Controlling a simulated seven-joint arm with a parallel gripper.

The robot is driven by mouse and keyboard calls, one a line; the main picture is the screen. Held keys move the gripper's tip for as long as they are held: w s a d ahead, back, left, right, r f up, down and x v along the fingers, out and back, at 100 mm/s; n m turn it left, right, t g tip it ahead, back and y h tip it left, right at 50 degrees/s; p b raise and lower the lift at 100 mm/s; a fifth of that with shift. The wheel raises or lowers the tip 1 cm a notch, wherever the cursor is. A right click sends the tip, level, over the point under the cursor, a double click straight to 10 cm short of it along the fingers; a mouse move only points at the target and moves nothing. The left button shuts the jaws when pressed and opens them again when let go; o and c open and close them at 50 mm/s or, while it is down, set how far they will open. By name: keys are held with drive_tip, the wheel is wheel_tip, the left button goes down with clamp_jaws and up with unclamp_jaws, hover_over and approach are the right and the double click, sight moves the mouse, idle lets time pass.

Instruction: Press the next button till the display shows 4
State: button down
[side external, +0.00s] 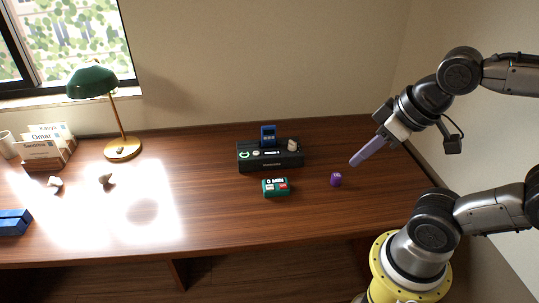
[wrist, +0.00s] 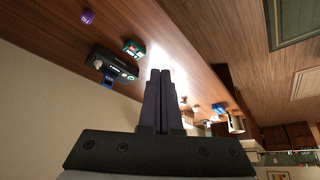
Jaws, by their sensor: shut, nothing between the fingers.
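A black box-shaped device (side external: 270,160) stands toward the back of the wooden desk. Its top has a green ring, a small lit display and a pale knob at the right; the display text is too small to read. In the wrist view the device (wrist: 122,66) is at the upper left. A blue phone-like piece (side external: 268,136) stands at its back. A small green timer (side external: 276,187) reading "0 MIN", with a red button, sits in front of it. My gripper (side external: 355,162) is shut and empty, above the desk to the right of the device. The wrist view shows its closed fingers (wrist: 160,73).
A small purple block (side external: 336,179) sits near my gripper, right of the timer. A green lamp (side external: 92,80), a card holder (side external: 48,153) and a blue object (side external: 14,222) are on the left. Desk space between the lamp and device is clear.

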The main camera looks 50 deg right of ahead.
idle(0.6)
drive_tip(key=w+d+r+n+t+h, duration=0.1)
drive_tip(key=w+d+r+t, duration=0.15)
drive_tip(key=w+r, duration=0.4)
drive_tip(key=w+d+r+n+t+h, duration=0.1)
drive_tip(key=w+d+r+n+t, duration=0.15)
drive_tip(key=w, duration=0.65)
drive_tip(key=w+d+n+t, duration=0.2)
drive_tip(key=w+n, duration=0.1)
drive_tip(key=w, duration=0.9)
drive_tip(key=w+d+f+n+y, duration=0.1)
drive_tip(key=w+d+f+n, duration=0.15)
drive_tip(key=w+f, duration=0.6)
drive_tip(key=w+d+f+g, duration=0.1)
drive_tip(key=d+f, duration=0.2)
drive_tip(key=f, duration=0.4)
drive_tip(key=w+d+f+g, duration=0.1)
drive_tip(key=d+f+g, duration=0.1)
drive_tip(key=f, duration=0.6)
drive_tip(key=shift+d+f+m+y, duration=0.2)
drive_tip(key=shift+d+m+y, duration=0.1)
drive_tip(key=shift+d, duration=0.25)
